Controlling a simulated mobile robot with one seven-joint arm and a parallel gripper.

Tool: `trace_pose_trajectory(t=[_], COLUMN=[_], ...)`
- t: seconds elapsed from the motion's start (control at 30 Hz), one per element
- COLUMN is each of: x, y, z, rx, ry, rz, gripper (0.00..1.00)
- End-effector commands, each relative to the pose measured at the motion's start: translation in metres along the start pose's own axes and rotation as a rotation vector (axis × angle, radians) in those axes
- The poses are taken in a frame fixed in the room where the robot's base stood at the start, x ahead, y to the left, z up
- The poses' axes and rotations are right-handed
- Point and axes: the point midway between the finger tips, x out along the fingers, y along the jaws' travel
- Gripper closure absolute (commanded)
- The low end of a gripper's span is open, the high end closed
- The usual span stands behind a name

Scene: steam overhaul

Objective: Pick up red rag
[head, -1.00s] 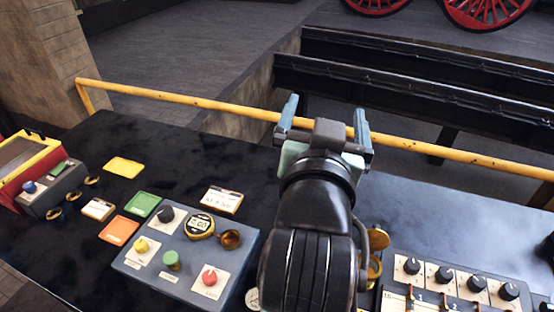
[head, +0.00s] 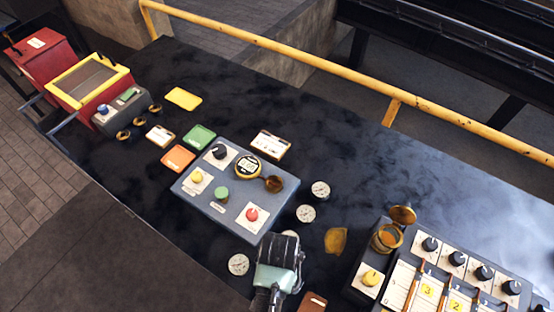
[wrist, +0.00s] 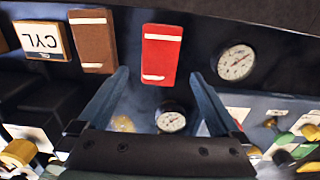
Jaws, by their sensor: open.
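The red rag (wrist: 162,55) is a flat red rectangle with white stripes near its ends, lying at the upper middle of the wrist view. My gripper (wrist: 160,74) is open, with its two fingers apart on either side of the line to the rag and nothing held between them. Its fingertips appear short of the rag; I cannot tell the exact gap. In the head view my gripper (head: 280,262) is low over the front part of the dark bench, and I cannot make out the red rag there.
A similar brown rag (wrist: 92,40) lies left of the red one, with a CYL card (wrist: 41,40) beyond it. A round gauge (wrist: 236,62) is to the right. A control box (head: 235,190) and a switch panel (head: 440,270) flank my gripper. A yellow rail (head: 330,65) runs behind.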

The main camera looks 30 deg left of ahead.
Motion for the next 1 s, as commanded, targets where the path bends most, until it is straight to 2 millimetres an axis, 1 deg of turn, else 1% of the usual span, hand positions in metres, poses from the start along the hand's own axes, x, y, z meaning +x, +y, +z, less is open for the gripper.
trace_pose_trajectory(t=[0.23, 0.43, 0.53, 0.67, 0.87, 0.97, 1.0], x=[0.015, 0.041, 0.051, 0.057, 0.057, 0.057, 0.057], y=[0.0, 0.001, 0.001, 0.001, 0.001, 0.001, 0.001], z=[0.001, 0.002, 0.001, 0.001, 0.001, 0.001, 0.001], rx=[0.0, -0.001, -0.001, 0.0, 0.0, 0.0, 0.0], ry=[-0.001, -0.001, 0.001, 0.002, 0.003, 0.002, 0.002], rz=[0.0, 0.0, 0.0, -0.001, -0.001, -0.001, -0.001], gripper=[0.0, 0.0, 0.0, 0.0, 0.0, 0.16, 0.23])
